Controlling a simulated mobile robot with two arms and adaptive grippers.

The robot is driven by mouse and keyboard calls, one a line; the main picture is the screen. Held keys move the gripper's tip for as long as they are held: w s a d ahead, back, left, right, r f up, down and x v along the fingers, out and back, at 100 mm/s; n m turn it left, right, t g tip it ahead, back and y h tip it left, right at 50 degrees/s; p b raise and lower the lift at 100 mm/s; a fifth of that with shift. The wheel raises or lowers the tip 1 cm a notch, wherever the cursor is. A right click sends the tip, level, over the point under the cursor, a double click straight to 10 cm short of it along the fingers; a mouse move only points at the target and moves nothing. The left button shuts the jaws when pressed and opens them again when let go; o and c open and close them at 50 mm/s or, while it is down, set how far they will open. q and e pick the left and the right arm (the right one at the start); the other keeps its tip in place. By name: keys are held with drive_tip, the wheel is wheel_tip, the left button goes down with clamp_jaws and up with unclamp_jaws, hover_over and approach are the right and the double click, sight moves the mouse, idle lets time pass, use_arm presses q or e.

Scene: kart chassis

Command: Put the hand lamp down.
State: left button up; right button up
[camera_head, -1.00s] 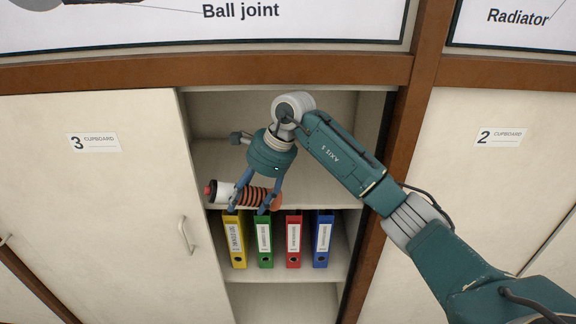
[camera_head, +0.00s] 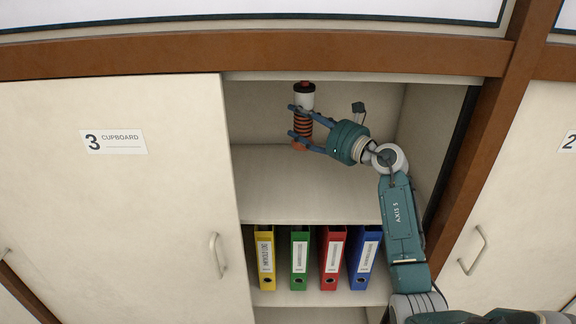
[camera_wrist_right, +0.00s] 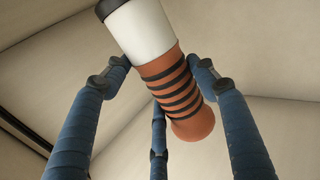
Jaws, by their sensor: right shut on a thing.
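The hand lamp (camera_head: 304,101) has a white head with a dark rim and an orange grip with black rings. It stands roughly upright in the open cupboard's upper compartment, near the back wall, white end up. My right gripper (camera_head: 299,121) comes in from the right and is shut around the orange grip. In the right wrist view, the blue fingers surround the lamp (camera_wrist_right: 177,85), which looks tilted there. I cannot tell whether its orange base touches the upper shelf (camera_head: 290,185). My left gripper is not in view.
The upper shelf is clear in front of the lamp. Yellow, green, red and blue binders (camera_head: 331,257) stand on the shelf below. The cupboard 3 door (camera_head: 110,210) bounds the opening at left, and a brown post (camera_head: 490,130) stands at right.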

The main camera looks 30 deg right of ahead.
sight(301, 149)
wheel_tip(301, 149, down, 5)
drive_tip(key=shift+r, duration=0.2)
drive_tip(key=shift+f, duration=0.3)
wheel_tip(301, 149, down, 4)
drive_tip(key=shift+r, duration=0.2)
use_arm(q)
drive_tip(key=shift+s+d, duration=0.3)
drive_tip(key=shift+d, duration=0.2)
use_arm(e)
drive_tip(key=o, duration=1.2)
drive_tip(key=shift+f, duration=0.25)
drive_tip(key=o, duration=0.4)
drive_tip(key=shift+r, duration=0.1)
drive_tip(key=shift+r, duration=0.1)
